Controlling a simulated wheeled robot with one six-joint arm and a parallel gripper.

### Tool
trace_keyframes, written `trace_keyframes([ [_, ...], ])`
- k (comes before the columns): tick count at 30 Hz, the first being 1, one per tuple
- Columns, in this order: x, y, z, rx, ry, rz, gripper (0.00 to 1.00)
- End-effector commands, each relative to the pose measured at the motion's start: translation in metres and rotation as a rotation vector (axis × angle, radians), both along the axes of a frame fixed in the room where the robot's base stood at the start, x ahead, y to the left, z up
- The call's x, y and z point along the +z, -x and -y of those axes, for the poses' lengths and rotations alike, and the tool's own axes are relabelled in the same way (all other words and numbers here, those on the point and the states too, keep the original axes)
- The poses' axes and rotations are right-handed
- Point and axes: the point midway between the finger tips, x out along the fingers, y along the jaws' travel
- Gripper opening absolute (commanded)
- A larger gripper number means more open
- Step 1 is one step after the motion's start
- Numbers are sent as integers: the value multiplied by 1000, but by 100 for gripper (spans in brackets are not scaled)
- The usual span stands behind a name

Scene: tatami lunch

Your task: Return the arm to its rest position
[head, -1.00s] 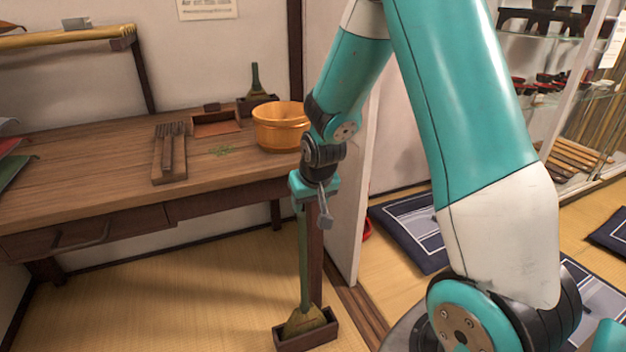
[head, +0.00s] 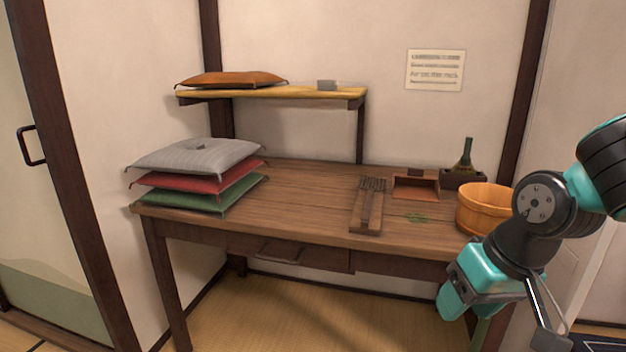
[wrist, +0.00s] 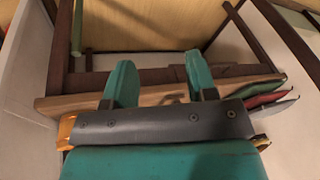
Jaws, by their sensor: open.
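My gripper (head: 455,298) hangs at the lower right of the head view, in front of the desk's right end. In the wrist view its two teal fingers (wrist: 160,80) stand apart with nothing between them. My arm is bent and enters from the right edge of the head view. The wooden desk (head: 300,205) is behind the gripper, and its edge crosses the wrist view behind the fingers. I cannot tell the exact gap between gripper and desk.
A wooden tub (head: 484,208), a dustpan (head: 415,187) and a slatted wooden piece (head: 368,207) are on the desk. Stacked cushions (head: 197,158) sit at its left end. A shelf (head: 270,93) is above. The tatami floor (head: 290,318) in front looks clear.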

Motion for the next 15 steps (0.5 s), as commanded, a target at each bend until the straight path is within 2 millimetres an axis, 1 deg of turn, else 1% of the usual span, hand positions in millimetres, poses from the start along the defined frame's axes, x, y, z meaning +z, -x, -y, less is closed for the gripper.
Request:
trace_keyframes([
  [1, 11, 20, -18, 82, -19, -9, 52],
  [3, 23, 49, -38, 194, -41, -33, 52],
  [5, 32, 74, -52, 288, -54, -51, 52],
  [6, 37, 91, -59, 349, -60, -62, 52],
  [8, 44, 116, -68, 443, -68, -79, 52],
  [9, 48, 133, -72, 508, -70, -89, 52],
  [10, 63, 133, -71, 506, -70, -95, 52],
  [11, 73, 131, -71, 498, -70, -96, 52],
  [15, 107, 130, -70, 494, -70, -97, 52],
])
